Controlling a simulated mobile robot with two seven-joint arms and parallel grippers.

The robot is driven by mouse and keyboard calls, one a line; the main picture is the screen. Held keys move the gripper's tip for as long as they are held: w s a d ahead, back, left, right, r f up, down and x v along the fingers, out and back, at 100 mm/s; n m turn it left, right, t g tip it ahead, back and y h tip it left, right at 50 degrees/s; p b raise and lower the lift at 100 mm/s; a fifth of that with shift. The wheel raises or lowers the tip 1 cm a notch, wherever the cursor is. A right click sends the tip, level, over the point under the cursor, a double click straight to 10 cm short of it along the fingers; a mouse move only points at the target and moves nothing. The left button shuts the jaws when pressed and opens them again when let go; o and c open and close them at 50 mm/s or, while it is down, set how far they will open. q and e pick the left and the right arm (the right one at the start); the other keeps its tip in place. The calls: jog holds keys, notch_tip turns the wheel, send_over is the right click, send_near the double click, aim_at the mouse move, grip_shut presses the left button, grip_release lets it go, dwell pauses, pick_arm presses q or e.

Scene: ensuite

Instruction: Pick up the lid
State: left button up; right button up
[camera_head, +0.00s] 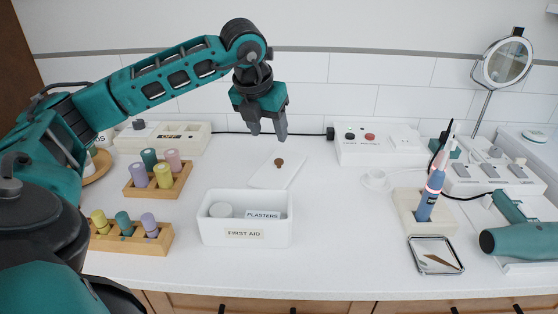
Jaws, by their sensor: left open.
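The lid (268,172) is a flat white panel with a small brown knob (279,162) at its middle. It lies on the white counter behind the open white first aid box (246,237). My left gripper (268,131) points down above and slightly left of the knob, open and empty, apart from the lid. The box holds a round white item (220,210) and a plasters pack (263,215). My right gripper does not show.
Wooden racks with coloured rolls (158,178) stand at the left. A switch box (378,145) is behind right. A toothbrush holder (425,210), a small tray (435,255) and a teal hairdryer (520,238) are at the right. Counter between box and toothbrush holder is clear.

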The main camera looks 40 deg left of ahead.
pick_arm(q)
send_over(279, 160)
jog(key=s+d, duration=0.1)
jog(key=s, duration=0.2)
notch_tip(279, 160, down, 6)
jog(key=shift+s+d+f+b, duration=0.1)
jog(key=shift+d+f+b, duration=0.05)
jog(key=shift+f+b, duration=0.15)
jog(key=x, duration=0.5)
jog(key=shift+w+a+f, duration=0.1)
jog(key=shift+w+a, duration=0.25)
jog(key=shift+w, duration=0.1)
grip_shut()
